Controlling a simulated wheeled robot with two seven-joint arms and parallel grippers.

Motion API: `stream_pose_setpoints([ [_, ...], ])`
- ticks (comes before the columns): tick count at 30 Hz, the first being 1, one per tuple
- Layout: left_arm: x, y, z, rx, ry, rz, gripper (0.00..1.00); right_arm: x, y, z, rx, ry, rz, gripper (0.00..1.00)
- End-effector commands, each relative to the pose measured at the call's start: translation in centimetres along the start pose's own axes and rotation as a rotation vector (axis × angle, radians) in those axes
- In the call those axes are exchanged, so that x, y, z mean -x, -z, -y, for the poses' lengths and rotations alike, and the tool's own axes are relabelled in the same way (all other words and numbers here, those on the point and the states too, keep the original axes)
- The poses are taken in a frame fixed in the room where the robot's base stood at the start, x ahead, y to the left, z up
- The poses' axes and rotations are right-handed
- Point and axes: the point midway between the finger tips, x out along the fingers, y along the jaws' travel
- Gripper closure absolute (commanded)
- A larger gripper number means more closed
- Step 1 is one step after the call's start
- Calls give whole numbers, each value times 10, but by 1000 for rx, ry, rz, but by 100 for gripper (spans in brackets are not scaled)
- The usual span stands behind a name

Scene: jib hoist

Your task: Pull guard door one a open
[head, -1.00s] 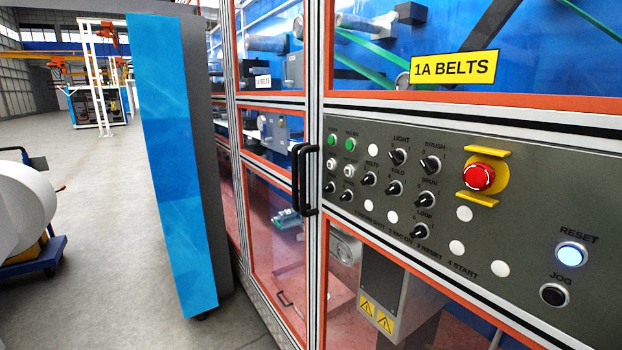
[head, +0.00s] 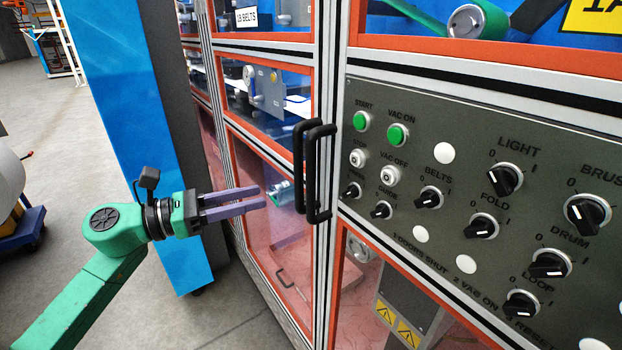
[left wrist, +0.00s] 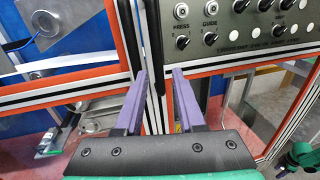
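Guard door one a (head: 366,40) is the orange-edged, clear-paned door on the right, with part of a yellow label at its top right. It looks shut, flush with the neighbouring door. Two upright black handles stand side by side at the seam; the right one (head: 320,173) appears to be on this door, the left one (head: 300,165) on the neighbour. My left gripper (head: 261,197) is open and empty, purple fingers pointing at the handles from the left, apart from them. In the left wrist view its fingers (left wrist: 159,76) straddle the frame seam in the picture.
A grey control panel (head: 405,220) with knobs and buttons is right of the handles. A tall blue panel (head: 120,100) stands behind my left arm. A white roll (head: 10,190) on a blue cart is at far left. Open floor (head: 60,190) lies between.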

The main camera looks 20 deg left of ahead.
Motion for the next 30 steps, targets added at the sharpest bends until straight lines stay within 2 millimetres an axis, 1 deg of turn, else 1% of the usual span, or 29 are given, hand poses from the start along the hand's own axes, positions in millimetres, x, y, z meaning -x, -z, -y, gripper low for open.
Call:
stream_pose_setpoints([
  [1,-10,-7,0,-2,1,-1,62,10,2,-1,0,-1,-2,50],
  [3,-26,-8,-1,1,0,4,62,18,6,-1,1,-1,-7,50],
  [8,-62,-10,-1,4,-2,7,62,38,17,-1,1,0,-23,50],
  [12,-96,-10,-2,4,-2,7,62,55,19,2,1,4,-24,50],
  [15,-114,-7,-2,7,-5,6,62,62,19,4,1,7,-23,50],
  [19,-124,-3,-2,6,-4,4,62,64,19,6,1,10,-23,50],
  [26,-125,0,-1,7,-4,2,62,63,18,6,1,10,-22,50],
  [27,-125,0,-2,7,-4,2,77,63,18,6,1,9,-22,50],
  [29,-125,0,-2,7,-4,2,100,63,18,6,1,9,-21,50],
  [30,-125,0,-2,7,-4,3,100,63,17,6,1,9,-21,50],
])
